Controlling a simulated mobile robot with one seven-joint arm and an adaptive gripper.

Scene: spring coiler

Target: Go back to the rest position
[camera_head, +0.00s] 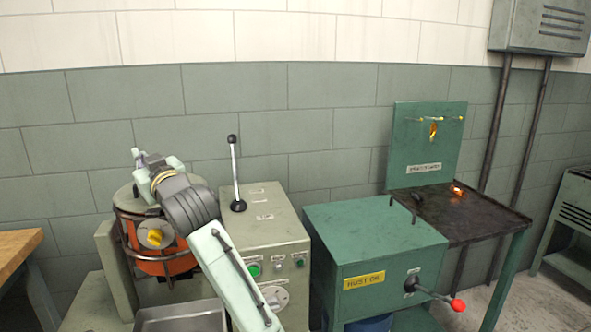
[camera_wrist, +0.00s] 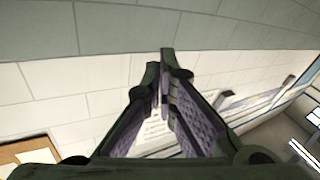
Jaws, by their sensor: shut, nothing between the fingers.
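My arm reaches up from the bottom of the head view, and my gripper (camera_head: 138,155) is at its upper left end, above an orange drum in a pale green frame. In the wrist view my gripper's fingers (camera_wrist: 164,65) come together at their tips. They are shut with nothing between them, and wall tiles show behind them. The gripper appears apart from the machines.
The orange drum (camera_head: 165,262) stands beside a control cabinet (camera_head: 262,228) with a black-knobbed lever (camera_head: 234,170). To the right are a green "HUST OIL" box (camera_head: 372,245), a red-knobbed handle (camera_head: 457,305) and a dark table (camera_head: 475,213) with a glowing piece (camera_head: 457,190).

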